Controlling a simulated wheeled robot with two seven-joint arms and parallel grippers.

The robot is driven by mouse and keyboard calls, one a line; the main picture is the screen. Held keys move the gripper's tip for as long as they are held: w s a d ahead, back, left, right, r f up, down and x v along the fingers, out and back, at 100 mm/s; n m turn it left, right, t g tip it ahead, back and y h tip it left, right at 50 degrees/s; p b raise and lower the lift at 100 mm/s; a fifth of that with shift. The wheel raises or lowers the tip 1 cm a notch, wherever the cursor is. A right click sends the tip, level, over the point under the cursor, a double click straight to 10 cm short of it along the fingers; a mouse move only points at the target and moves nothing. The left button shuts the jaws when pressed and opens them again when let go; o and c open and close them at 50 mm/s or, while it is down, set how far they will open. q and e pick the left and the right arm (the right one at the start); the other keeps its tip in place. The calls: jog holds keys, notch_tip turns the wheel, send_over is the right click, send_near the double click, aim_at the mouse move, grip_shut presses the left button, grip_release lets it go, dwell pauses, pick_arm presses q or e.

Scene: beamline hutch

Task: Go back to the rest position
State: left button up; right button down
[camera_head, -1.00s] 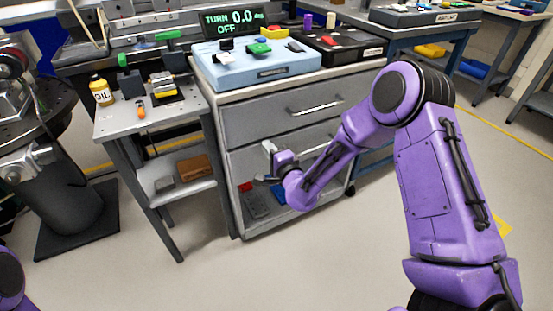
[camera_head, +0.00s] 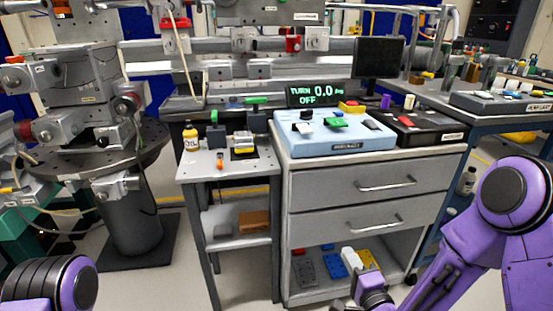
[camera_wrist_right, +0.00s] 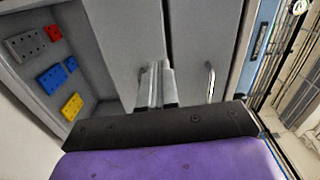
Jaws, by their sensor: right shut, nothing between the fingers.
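My right arm (camera_head: 470,245) is purple and comes in from the right in the head view. My right gripper (camera_head: 349,258) is low in front of the grey drawer cabinet (camera_head: 310,194), by its open lower shelf. In the right wrist view its fingers (camera_wrist_right: 155,84) are together, with nothing between them, and point at the cabinet front. A purple part of my left arm (camera_head: 75,284) shows at the lower left of the head view. My left gripper is out of the picture.
The cabinet has two shut drawers with handles (camera_head: 385,183). Its lower shelf holds a blue block (camera_head: 334,264) and other perforated blocks. A small side table (camera_head: 200,165) carries an oil bottle (camera_head: 191,137). A round stage (camera_head: 140,150) stands left. Some floor in front is clear.

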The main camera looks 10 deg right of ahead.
jog(key=s+d+f+n+g+h, duration=0.2)
jog(key=s+f+n+g, duration=0.3)
jog(key=s+f, duration=0.4)
jog(key=s+d+f+n+g+h, duration=0.15)
jog(key=s+f+n+g, duration=0.4)
jog(key=f, duration=0.65)
jog(key=s+d+f+g, duration=0.1)
jog(key=s+f+g, duration=0.35)
jog(key=s, duration=0.95)
notch_tip(320, 180, up, 23)
jog(key=p, duration=2.3)
jog(key=shift+w+r+p, duration=0.2)
jog(key=shift+w+p, duration=0.15)
jog(key=shift+w, duration=0.05)
jog(key=shift+d+m+h, duration=0.1)
jog(key=shift+m+h, duration=0.15)
